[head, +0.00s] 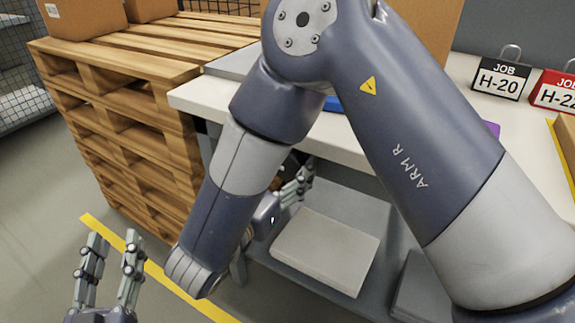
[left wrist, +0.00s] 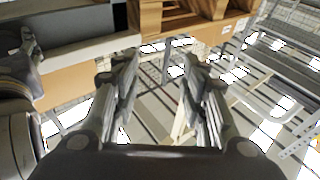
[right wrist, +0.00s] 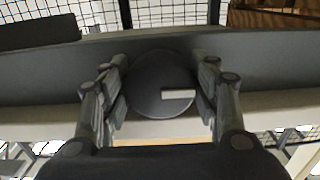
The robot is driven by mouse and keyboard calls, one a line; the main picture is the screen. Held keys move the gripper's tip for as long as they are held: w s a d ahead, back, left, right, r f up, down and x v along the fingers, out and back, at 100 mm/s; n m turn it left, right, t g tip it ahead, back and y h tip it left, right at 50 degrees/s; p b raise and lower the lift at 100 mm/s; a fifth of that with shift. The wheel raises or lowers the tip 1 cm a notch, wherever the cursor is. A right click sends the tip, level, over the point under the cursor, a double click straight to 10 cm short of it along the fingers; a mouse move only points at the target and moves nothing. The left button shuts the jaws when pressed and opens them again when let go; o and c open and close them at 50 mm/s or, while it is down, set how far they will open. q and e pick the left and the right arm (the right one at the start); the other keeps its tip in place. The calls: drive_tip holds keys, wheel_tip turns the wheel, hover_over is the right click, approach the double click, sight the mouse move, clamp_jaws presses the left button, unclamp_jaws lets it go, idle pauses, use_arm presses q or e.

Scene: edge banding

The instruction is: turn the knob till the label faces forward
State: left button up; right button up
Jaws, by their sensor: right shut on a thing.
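The knob (right wrist: 150,85) is a dark round disc in the right wrist view, on the dark front face below a table edge. Its label (right wrist: 178,94) is a short pale bar lying level, right of the disc's middle. My right gripper (right wrist: 163,75) has one finger on each side of the knob and is shut on it. In the head view my right gripper (head: 299,182) is partly behind my own arm, under the table edge, and the knob cannot be made out. My left gripper (head: 114,243) is open and empty, over the floor at lower left; it also shows in the left wrist view (left wrist: 157,68).
A stack of wooden pallets (head: 120,95) with cardboard boxes (head: 85,15) stands left of the white worktable (head: 350,150). Job signs (head: 500,78) stand on the tabletop. A pale slab (head: 325,250) lies on the lower shelf. Floor at lower left is clear, with a yellow line (head: 160,275).

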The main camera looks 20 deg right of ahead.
drive_tip(key=m+b, duration=0.1)
drive_tip(key=m, duration=0.3)
use_arm(q)
wheel_tip(320, 180, up, 6)
drive_tip(key=s+t+h, duration=0.1)
drive_tip(key=s+t, duration=0.1)
drive_tip(key=t, duration=0.1)
drive_tip(key=shift+s+r+t, duration=0.15)
drive_tip(key=shift+s+t, duration=0.15)
drive_tip(key=shift+t, duration=0.1)
drive_tip(key=shift+d, duration=0.1)
use_arm(e)
drive_tip(key=o, duration=1)
drive_tip(key=shift+w, duration=0.1)
drive_tip(key=shift+o, duration=0.2)
drive_tip(key=shift+a, duration=0.15)
